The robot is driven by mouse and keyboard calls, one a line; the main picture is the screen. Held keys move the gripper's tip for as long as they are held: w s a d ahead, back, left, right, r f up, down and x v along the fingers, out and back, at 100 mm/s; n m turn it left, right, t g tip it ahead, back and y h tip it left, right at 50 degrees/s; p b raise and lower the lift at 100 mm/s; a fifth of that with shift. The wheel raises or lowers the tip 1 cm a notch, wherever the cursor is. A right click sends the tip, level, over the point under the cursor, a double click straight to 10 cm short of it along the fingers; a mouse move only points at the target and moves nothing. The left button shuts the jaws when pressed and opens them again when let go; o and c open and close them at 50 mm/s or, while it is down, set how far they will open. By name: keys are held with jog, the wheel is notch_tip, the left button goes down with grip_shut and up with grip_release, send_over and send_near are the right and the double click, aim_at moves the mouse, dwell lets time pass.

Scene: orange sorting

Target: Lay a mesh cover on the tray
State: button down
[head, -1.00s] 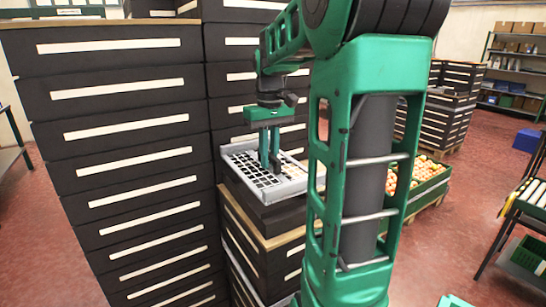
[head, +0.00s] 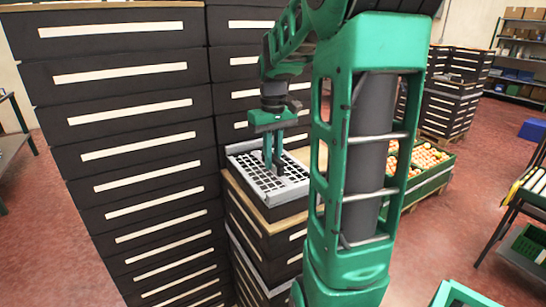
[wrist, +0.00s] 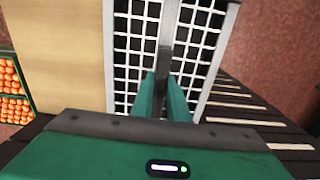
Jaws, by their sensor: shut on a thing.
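The mesh cover (head: 244,158) is a light grey frame with a square grid and a central bar. My gripper (head: 273,168) points down and is shut on that bar. In the wrist view, the fingers (wrist: 163,80) close on the grey bar, with grid panels of the mesh cover (wrist: 130,50) on both sides. Under the cover is a dark tray (head: 285,210) at the top of a short stack. The cover lies on it or just above; I cannot tell if they touch. The tray's inside is hidden.
A tall stack of dark drawers with white strips (head: 130,130) stands close on the left, and another rises behind. A crate of oranges (head: 425,175) is at the right. A dark rack (head: 520,200) stands farther right. Red floor between is free.

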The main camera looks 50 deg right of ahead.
jog(key=c, duration=1.6)
grip_release()
jog(key=shift+c, duration=0.2)
notch_tip(320, 180, up, 11)
notch_tip(320, 180, up, 8)
jog(key=shift+f, duration=0.15)
